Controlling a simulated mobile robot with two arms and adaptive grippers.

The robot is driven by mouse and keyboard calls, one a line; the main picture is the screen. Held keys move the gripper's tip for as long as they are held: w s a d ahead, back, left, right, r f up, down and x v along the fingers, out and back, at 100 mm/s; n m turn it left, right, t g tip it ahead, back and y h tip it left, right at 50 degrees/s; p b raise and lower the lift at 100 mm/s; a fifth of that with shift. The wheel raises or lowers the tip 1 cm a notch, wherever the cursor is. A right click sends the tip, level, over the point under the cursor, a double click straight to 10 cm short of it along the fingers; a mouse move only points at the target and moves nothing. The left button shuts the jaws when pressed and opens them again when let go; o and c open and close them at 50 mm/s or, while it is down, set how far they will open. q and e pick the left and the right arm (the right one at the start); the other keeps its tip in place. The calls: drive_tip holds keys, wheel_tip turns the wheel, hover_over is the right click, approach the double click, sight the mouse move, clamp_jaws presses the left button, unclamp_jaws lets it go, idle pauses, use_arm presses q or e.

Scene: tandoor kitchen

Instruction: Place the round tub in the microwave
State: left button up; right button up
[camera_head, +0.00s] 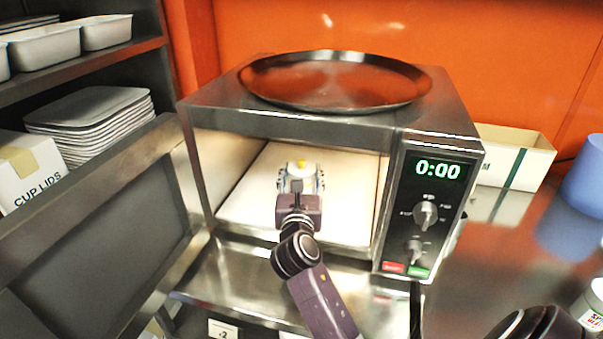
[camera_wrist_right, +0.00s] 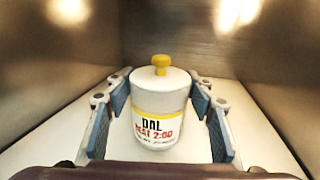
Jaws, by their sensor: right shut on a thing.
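The round tub (camera_wrist_right: 158,118) is white with a yellow knob on its lid and a label reading "DAL HEAT 2:00". It is upright inside the microwave (camera_head: 290,125), whose door (camera_head: 95,225) stands open to the left. In the head view the tub's top (camera_head: 301,167) shows just past my right gripper (camera_head: 301,182). My right gripper (camera_wrist_right: 160,112) is shut on the tub, one finger at each side. The tub is over the pale microwave floor (camera_head: 345,205); I cannot tell whether it touches it. My left gripper is not in view.
A round dark tray (camera_head: 335,80) lies on top of the microwave. The control panel (camera_head: 428,210) reads 0:00. Shelves at left hold white tubs (camera_head: 45,47), stacked trays (camera_head: 90,115) and a cup lids box (camera_head: 28,170). Microwave walls stand on both sides of my gripper.

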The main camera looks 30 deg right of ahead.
drive_tip(key=o, duration=1.4)
drive_tip(key=shift+f, duration=0.1)
drive_tip(key=shift+s+a, duration=0.1)
drive_tip(key=b+v, duration=0.1)
drive_tip(key=v, duration=1)
drive_tip(key=shift+s+a, duration=0.2)
drive_tip(key=shift+s, duration=0.15)
drive_tip(key=shift+r, duration=0.2)
